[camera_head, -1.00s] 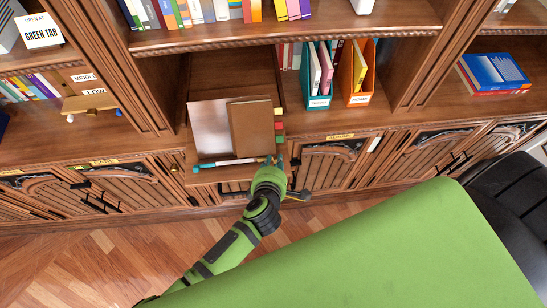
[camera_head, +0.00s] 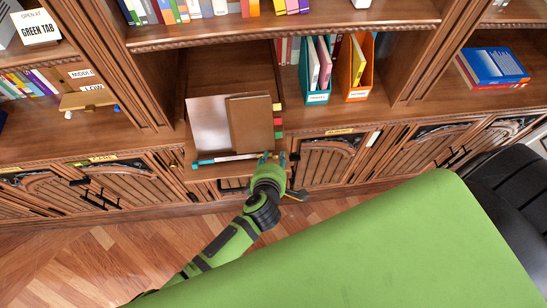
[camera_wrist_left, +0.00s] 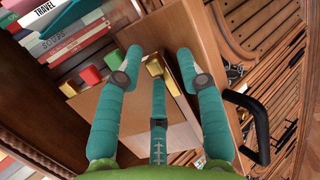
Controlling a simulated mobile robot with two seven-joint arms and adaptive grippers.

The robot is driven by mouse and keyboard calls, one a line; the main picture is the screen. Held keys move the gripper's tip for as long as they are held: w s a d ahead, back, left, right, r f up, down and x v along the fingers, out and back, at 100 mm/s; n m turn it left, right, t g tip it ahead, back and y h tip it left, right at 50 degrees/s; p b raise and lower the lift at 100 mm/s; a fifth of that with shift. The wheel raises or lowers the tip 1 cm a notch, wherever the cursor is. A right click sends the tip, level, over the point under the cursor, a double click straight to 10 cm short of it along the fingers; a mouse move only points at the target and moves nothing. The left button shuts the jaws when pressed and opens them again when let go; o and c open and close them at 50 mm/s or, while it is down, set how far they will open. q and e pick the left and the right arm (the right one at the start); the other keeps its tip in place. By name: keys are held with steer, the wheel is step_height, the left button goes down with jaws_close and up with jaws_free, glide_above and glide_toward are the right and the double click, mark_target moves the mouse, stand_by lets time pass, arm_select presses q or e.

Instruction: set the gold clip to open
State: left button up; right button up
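A small gold clip (camera_wrist_left: 155,67) shows in the left wrist view at the edge of a brown book-like object (camera_wrist_left: 108,105). A gold strip runs from it toward the lower right. I see no firm grip, and contact is unclear. In the head view my left gripper (camera_head: 272,158) is at the front edge of the pulled-out shelf board (camera_head: 212,174), by the lower right corner of the brown book (camera_head: 250,125). The clip is not clear there. My right gripper is not in view.
Red and green tabs (camera_head: 278,128) stand along the book's right side. A teal rod (camera_head: 207,161) lies along the board's front. A black handle (camera_wrist_left: 247,125) is close right of the fingers in the wrist view. Teal and orange file boxes (camera_head: 357,84) stand farther right.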

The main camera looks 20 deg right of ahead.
arm_select(q)
steer(key=shift+r, duration=0.15)
steer(key=v, duration=1.1)
steer(key=shift+s+a, duration=0.25)
steer(key=shift+s, duration=0.1)
steer(key=shift+r, duration=0.15)
